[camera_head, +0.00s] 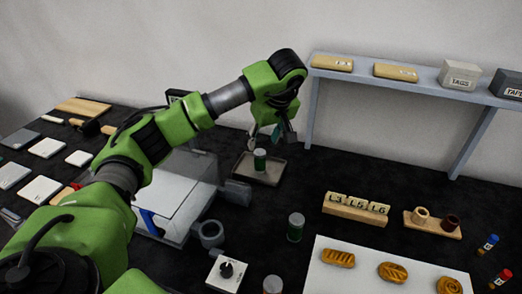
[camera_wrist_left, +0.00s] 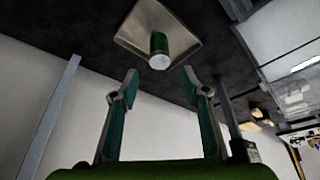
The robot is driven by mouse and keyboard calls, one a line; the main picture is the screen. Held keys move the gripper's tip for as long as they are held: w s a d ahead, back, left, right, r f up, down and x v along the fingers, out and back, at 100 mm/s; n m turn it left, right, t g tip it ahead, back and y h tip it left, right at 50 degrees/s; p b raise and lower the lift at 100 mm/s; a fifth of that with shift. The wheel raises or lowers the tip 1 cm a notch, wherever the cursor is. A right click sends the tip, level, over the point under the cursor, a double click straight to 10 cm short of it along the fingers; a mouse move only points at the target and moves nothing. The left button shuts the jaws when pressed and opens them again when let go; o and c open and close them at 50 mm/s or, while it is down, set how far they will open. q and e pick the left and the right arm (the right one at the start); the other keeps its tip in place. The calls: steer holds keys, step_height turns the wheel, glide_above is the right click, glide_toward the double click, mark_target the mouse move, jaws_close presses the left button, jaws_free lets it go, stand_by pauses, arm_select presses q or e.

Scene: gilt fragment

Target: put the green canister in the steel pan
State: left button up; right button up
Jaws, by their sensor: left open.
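A green canister (camera_head: 260,160) with a pale lid stands upright in the shallow steel pan (camera_head: 245,173), below my left gripper (camera_head: 265,138). In the left wrist view the canister (camera_wrist_left: 159,45) is in the pan (camera_wrist_left: 134,38), beyond the fingertips and apart from them. My left gripper (camera_wrist_left: 160,73) is open, with nothing between its fingers. A second, similar green canister (camera_head: 295,228) stands on the dark table, nearer and to the right of the pan. My right gripper is not in view.
A clear-sided box (camera_head: 190,185) stands left of the pan. A grey shelf (camera_head: 420,78) with boxes stands at the back. Lettered blocks (camera_head: 357,207) and a white board with pastries (camera_head: 330,280) are at the right. Dark table between pan and shelf leg is clear.

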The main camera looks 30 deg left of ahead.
arm_select(q)
steer(key=v, duration=0.4)
steer(key=shift+r, duration=0.25)
